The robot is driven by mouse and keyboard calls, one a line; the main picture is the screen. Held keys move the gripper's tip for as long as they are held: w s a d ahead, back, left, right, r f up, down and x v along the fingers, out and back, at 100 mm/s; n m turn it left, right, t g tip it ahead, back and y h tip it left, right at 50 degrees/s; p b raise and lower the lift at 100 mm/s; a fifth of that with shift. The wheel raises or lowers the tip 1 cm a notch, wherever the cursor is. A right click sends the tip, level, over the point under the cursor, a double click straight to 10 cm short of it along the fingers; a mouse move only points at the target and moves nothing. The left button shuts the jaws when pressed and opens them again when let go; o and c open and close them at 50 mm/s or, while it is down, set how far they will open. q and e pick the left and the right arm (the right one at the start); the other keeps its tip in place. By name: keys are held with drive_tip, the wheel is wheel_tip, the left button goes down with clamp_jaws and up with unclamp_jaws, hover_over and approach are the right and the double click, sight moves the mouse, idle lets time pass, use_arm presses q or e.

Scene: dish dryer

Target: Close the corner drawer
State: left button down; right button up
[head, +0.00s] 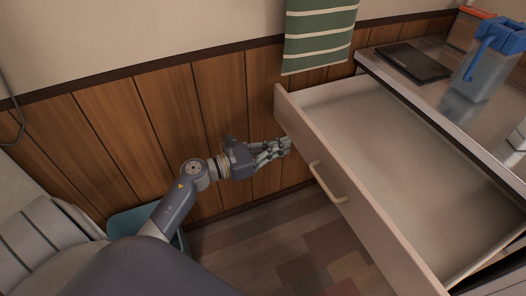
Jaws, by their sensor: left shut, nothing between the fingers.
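The corner drawer (420,175) is pulled far out from under the counter at the right of the head view. Its inside is pale and empty. Its front panel (369,222) faces left, with a cream handle (327,183) on it. My left gripper (287,147) is shut and empty, just left of the panel's far end and beyond the handle. I cannot tell whether its fingertips touch the panel. My right gripper is not in view.
The counter (447,107) above the drawer holds a dark flat board (413,62) and a clear pitcher with a blue lid (488,67). A striped green towel (319,36) hangs by the wood-panelled wall (170,125). A blue bin (128,222) stands at lower left. Floor left of the drawer is clear.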

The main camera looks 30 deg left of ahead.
sight(305, 139)
use_arm(q)
drive_tip(key=x, duration=0.4)
drive_tip(key=shift+w+d, duration=0.1)
drive_tip(key=shift+w, duration=0.2)
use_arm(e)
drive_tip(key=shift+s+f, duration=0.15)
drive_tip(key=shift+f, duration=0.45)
use_arm(q)
drive_tip(key=shift+d, duration=0.15)
